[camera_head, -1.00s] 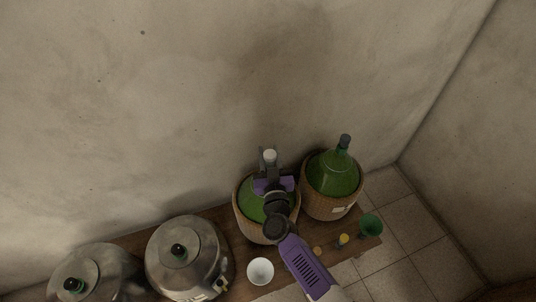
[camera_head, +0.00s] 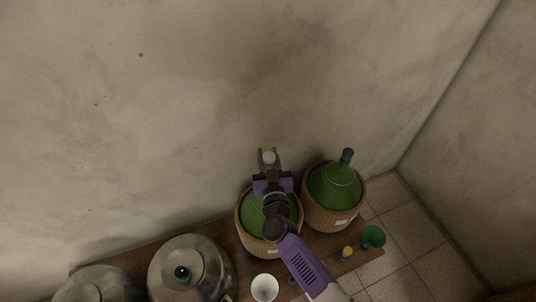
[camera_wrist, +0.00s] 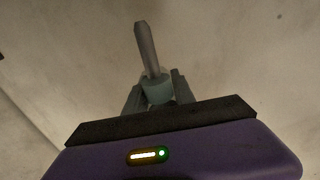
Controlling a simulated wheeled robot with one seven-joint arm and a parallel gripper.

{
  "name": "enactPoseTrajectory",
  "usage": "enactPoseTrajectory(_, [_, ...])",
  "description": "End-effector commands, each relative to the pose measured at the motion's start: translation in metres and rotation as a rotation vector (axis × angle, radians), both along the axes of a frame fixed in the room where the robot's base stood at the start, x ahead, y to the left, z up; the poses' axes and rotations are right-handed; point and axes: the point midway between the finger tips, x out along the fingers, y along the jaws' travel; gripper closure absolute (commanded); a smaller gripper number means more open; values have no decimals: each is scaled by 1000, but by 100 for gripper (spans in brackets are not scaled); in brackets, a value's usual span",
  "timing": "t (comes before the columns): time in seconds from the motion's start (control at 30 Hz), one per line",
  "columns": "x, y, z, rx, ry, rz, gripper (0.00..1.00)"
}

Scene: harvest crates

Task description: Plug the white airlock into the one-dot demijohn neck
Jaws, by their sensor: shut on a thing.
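My gripper (camera_head: 268,161) is shut on the white airlock (camera_head: 269,157), whose pale top shows between the fingers. In the wrist view my gripper (camera_wrist: 158,92) holds the airlock (camera_wrist: 147,48), with a grey stem pointing up in the picture. In the head view the gripper overlaps the back of the left green demijohn (camera_head: 252,216); its neck is hidden behind my arm. The right green demijohn (camera_head: 335,186) sits in a wicker basket with its dark neck (camera_head: 347,157) tilted right in the picture. I cannot make out dots on either.
Steel vessels with dark knobs (camera_head: 190,262) stand at the left on a wooden bench (camera_head: 160,248). A white cup (camera_head: 265,287), a yellow-topped item (camera_head: 346,253) and a green funnel (camera_head: 373,237) stand in front and at the right. The wall rises close behind.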

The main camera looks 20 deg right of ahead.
Motion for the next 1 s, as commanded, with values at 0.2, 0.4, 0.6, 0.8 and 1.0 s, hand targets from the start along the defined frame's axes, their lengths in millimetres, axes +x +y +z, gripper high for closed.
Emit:
enactPoseTrajectory(0.2, [0, 0, -22, -1, 0, 0, 100])
enactPoseTrajectory(0.4, [0, 0, -41, 0, 0, 0, 100])
enactPoseTrajectory(0.6, [0, 0, -53, -1, -1, -1, 100])
enactPoseTrajectory(0.8, [0, 0, -55, 0, -1, -1, 100])
enactPoseTrajectory(1.0, [0, 0, -55, 0, -1, 0, 100])
